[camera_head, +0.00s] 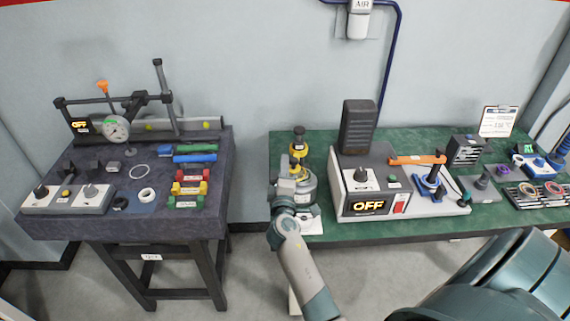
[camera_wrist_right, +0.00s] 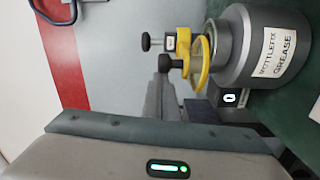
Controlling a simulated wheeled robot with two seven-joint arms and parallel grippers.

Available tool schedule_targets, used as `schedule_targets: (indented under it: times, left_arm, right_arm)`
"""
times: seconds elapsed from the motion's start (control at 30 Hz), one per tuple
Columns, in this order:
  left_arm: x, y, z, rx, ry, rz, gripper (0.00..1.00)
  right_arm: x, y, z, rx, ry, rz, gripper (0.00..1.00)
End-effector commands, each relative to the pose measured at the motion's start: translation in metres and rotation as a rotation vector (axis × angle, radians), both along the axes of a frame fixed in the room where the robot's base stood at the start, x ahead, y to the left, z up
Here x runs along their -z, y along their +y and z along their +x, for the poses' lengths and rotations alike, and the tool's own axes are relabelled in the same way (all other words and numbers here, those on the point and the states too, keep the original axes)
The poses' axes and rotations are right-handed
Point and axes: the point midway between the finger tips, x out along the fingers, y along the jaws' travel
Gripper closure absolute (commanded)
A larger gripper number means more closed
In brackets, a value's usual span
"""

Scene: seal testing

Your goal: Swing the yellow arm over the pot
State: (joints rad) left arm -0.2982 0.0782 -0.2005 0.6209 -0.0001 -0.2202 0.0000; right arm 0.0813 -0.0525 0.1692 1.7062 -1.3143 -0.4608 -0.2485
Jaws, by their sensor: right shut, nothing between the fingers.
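The grey metal pot (camera_head: 309,187) stands near the left end of the green table. It also shows in the right wrist view (camera_wrist_right: 235,45), turned sideways, with a grease label. The yellow arm (camera_head: 297,150) with a black knob is at the pot's top; in the wrist view its yellow ring (camera_wrist_right: 197,65) shows near the pot's mouth. I cannot tell how far it lies over the opening. My right gripper (camera_head: 284,168) is shut and empty, close to the pot's left side and the yellow arm. Its fingers partly hide the pot. My left gripper is out of view.
A control box (camera_head: 365,185) with an OFF display and black tower stands right of the pot. A dark table (camera_head: 130,228) with a dial gauge stands left, across a gap of open floor.

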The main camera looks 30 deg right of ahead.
Motion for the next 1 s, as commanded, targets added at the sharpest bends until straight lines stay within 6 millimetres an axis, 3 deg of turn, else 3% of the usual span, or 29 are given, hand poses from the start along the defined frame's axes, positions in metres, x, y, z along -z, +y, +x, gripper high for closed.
schedule_targets:
  times: [0.37, 0.53, 1.0]
  left_arm:
    - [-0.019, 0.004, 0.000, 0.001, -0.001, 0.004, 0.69]
    - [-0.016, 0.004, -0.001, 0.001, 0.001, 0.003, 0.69]
    - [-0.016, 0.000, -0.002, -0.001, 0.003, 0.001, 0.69]
  right_arm:
    - [-0.002, -0.014, -0.015, -0.120, 0.004, -0.005, 1.00]
    - [0.000, -0.024, -0.027, -0.135, 0.000, -0.001, 1.00]
    - [0.001, -0.027, -0.026, -0.130, 0.003, 0.000, 1.00]
